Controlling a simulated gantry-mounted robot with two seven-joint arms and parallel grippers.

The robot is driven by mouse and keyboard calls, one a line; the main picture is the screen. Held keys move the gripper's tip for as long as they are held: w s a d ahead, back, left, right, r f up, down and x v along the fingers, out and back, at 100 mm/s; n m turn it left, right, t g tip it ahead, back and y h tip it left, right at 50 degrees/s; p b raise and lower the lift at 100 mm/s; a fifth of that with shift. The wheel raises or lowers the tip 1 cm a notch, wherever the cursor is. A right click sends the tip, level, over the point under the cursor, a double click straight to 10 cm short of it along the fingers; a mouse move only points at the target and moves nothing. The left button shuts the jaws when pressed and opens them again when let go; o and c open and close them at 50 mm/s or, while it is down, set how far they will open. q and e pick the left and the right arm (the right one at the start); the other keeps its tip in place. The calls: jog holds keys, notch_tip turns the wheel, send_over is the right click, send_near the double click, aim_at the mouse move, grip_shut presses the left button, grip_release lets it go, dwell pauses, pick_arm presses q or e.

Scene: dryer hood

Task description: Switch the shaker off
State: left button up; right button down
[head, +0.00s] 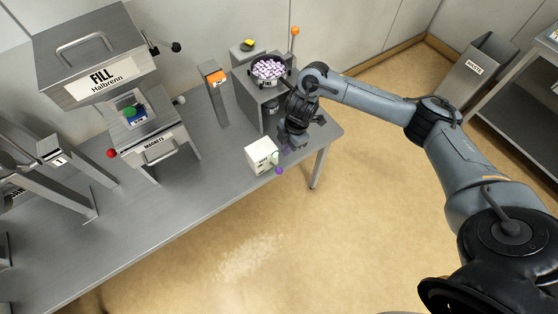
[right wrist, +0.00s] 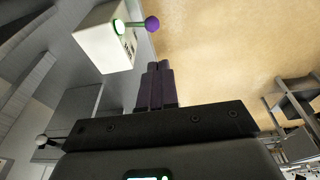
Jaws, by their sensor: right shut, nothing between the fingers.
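A white switch box (head: 261,157) stands at the front edge of the table, with a lever ending in a purple ball (head: 278,170) and a green part at its base. In the right wrist view the box (right wrist: 100,42) shows at the upper left, with the green part and purple ball (right wrist: 152,23) beyond my fingertips. My right gripper (head: 286,149) is shut and empty, just right of the box; its fingers (right wrist: 158,66) look apart from the ball. A round pan of purple and white pieces (head: 268,69) sits on a grey unit behind it. My left gripper is out of view.
A grey table (head: 150,215) carries the FILL hopper (head: 95,70), the MAGNETS drawer unit (head: 155,148) and a post with an orange top (head: 217,78). A WASTE bin (head: 478,70) stands at the right. The floor in front is clear.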

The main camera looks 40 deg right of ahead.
jog(key=shift+w+r, duration=0.3)
jog(key=shift+r, duration=0.15)
jog(key=shift+a, duration=0.1)
send_near(278, 171)
jog(key=x, duration=0.5)
jog(key=shift+a+f+b, duration=0.15)
jog(key=shift+a+b, duration=0.05)
jog(key=shift+b, duration=0.15)
jog(key=shift+w+d+f, duration=0.1)
jog(key=shift+d+f, duration=0.05)
jog(key=shift+f, duration=0.4)
jog(key=shift+f, duration=0.1)
